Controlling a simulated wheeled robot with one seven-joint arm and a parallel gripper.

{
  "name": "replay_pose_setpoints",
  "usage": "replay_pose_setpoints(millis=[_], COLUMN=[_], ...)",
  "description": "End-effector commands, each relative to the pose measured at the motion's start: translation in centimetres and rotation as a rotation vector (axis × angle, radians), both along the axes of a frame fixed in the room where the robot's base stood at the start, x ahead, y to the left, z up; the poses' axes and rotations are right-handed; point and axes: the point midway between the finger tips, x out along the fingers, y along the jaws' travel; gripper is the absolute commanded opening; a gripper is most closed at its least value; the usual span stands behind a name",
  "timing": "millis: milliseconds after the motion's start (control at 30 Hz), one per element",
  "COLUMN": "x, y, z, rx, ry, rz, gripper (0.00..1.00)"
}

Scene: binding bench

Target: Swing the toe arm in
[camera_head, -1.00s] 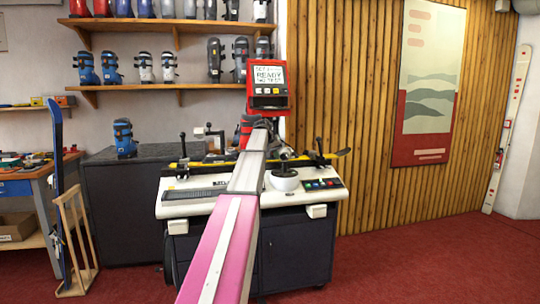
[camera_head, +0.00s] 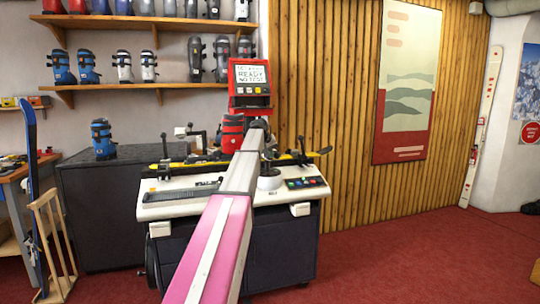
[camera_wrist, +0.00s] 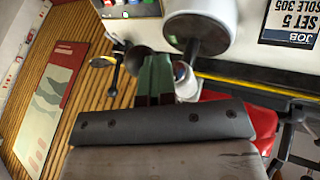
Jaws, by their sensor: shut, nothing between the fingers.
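The binding bench (camera_head: 225,205) stands ahead with a yellow-and-black ski across it and a red boot (camera_head: 232,125) on it. A black lever (camera_head: 303,147) with a knob rises at its right end. I cannot tell for sure which part is the toe arm. My gripper is largely hidden behind my own arm in the head view. In the wrist view my gripper (camera_wrist: 156,68) is shut and empty, its fingers close to a dark round knob (camera_wrist: 138,62). A white post with a grey disc (camera_wrist: 197,30) is just beside them.
A red display unit (camera_head: 250,88) reads READY NO TEST. Lit buttons (camera_head: 305,183) sit at the bench's front right. A job card (camera_wrist: 291,20) lies on the bench top. A dark cabinet (camera_head: 105,220) adjoins at the left. The red carpet (camera_head: 400,255) at the right is clear.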

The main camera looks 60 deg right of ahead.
Motion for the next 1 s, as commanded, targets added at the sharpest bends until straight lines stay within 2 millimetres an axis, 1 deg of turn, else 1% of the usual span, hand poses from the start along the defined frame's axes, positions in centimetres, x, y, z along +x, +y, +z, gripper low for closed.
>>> replay_pose_setpoints(millis=[33,267,367,567,700,800,1000], x=[-0.5,-0.4,0.2,2.6,2.1,1.9,1.7], y=[-0.3,-0.2,0.5,3.4,5.0,6.1,7.8], z=[0.0,0.0,0.2,0.8,3.5,5.1,7.8], rx=[-0.003,-0.004,-0.004,-0.002,-0.003,-0.003,-0.002], ry=[0.008,0.008,0.008,0.004,0.001,0.001,0.001], rz=[-0.007,-0.008,-0.006,0.005,0.003,0.004,0.005], gripper=[0.0,0.0,0.0,0.0,0.0,0.0,0.0])
